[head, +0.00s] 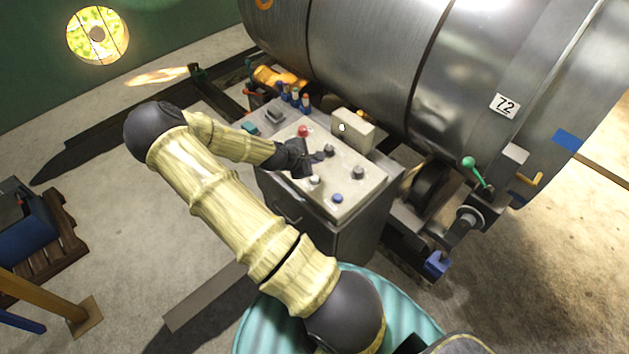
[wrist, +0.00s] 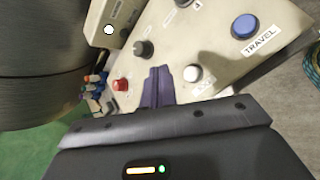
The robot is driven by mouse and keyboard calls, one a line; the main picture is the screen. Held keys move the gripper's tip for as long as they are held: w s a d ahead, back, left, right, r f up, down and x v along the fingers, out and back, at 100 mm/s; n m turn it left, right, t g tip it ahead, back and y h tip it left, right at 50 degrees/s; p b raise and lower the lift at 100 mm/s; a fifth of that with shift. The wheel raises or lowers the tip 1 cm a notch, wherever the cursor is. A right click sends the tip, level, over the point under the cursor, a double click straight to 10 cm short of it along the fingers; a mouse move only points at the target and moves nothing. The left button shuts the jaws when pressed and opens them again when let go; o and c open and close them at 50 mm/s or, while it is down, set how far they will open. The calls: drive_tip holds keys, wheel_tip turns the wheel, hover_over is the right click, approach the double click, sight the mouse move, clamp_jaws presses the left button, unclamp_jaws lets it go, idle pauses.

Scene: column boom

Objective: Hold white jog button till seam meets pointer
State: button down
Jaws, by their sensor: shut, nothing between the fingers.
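The white jog button (head: 315,181) is on the sloping top of the control console (head: 352,190). My gripper (head: 324,155) is shut and empty over the console top. In the wrist view the fingertips (wrist: 158,70) lie left of the white button, between it and the red button (wrist: 120,85); they appear apart from both. The large steel drum (head: 375,50) has dark seam lines across it and a "72" plate (head: 504,105). I cannot tell which part is the pointer.
A blue TRAVEL button (wrist: 245,25) and a dark knob (wrist: 143,47) are near the white button. A pale box (head: 352,130) stands at the console's back edge. A green-knobbed lever (head: 469,162) is right of the console.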

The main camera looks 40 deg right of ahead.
sight(312, 179)
wheel_tip(312, 179, down, 6)
drive_tip(key=b, duration=0.3)
drive_tip(key=shift+w+r, duration=0.1)
drive_tip(key=shift+r, duration=0.15)
drive_tip(key=shift+w, duration=0.1)
drive_tip(key=shift+d, duration=0.1)
drive_tip(key=shift+a, duration=0.2)
drive_tip(key=shift+s, duration=0.2)
drive_tip(key=shift+w+d+f, duration=0.1)
drive_tip(key=shift+f, duration=0.05)
idle(1.0)
drive_tip(key=shift+f+b, duration=0.3)
drive_tip(key=shift+b, duration=0.1)
